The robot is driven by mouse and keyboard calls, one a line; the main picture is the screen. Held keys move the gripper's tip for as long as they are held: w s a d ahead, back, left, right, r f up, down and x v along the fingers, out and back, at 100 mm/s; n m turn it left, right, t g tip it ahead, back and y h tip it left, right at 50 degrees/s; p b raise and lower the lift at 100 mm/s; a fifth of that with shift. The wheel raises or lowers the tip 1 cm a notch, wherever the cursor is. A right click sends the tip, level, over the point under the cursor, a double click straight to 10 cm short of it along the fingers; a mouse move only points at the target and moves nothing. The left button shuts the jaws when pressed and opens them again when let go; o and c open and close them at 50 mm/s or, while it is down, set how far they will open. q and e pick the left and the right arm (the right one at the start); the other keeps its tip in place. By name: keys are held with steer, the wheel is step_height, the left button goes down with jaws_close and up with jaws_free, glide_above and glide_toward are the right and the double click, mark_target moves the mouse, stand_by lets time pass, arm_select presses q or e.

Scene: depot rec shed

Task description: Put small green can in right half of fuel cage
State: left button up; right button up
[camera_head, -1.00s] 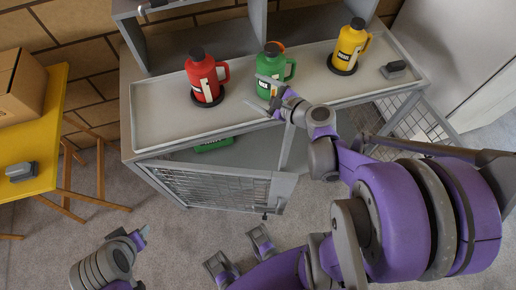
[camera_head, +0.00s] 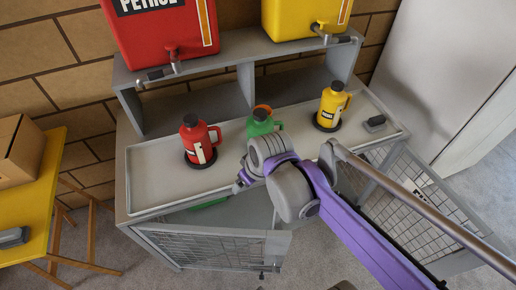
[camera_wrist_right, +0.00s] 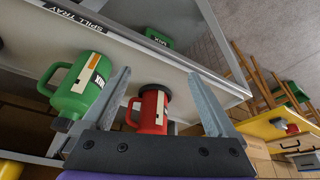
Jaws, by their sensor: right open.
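The green can (camera_head: 261,124) stands upright on the tray between the red and yellow cans, partly hidden by my right arm. It also shows in the right wrist view (camera_wrist_right: 84,84), left of the fingers and apart from them. My right gripper (camera_head: 241,182) is at the tray's front edge, in front of the green can. Its spread fingers (camera_wrist_right: 158,73) hold nothing. The fuel cage below the tray has its mesh doors (camera_head: 205,249) open. A green item marked MIX (camera_wrist_right: 158,38) lies inside it; its full shape is hidden. My left gripper is out of view.
A red can (camera_head: 199,143) and a yellow can (camera_head: 331,106) stand on black rings on the tray (camera_head: 150,188). A small grey block (camera_head: 375,123) sits at the tray's right end. The other mesh door (camera_head: 415,195) juts out right. A yellow table (camera_head: 42,190) stands left.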

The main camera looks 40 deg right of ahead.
steer(key=w+d+r+n+p, duration=0.1)
steer(key=w+d+r+p, duration=0.1)
steer(key=w+d+r, duration=0.5)
steer(key=n+y+p, duration=0.1)
steer(key=n+p, duration=0.1)
steer(key=p, duration=0.1)
glide_toward(261, 113)
steer(key=x, duration=0.4)
steer(key=shift+w+a+f+b, duration=0.15)
steer(key=shift+f+b, duration=0.15)
steer(key=shift+b, duration=0.05)
steer(key=x, duration=0.6)
steer(key=shift+d, duration=0.2)
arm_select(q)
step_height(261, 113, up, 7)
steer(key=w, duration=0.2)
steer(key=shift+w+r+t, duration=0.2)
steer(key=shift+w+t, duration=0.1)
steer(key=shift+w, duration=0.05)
arm_select(e)
steer(key=shift+r, duration=0.1)
steer(key=shift+c, duration=1)
jaws_close()
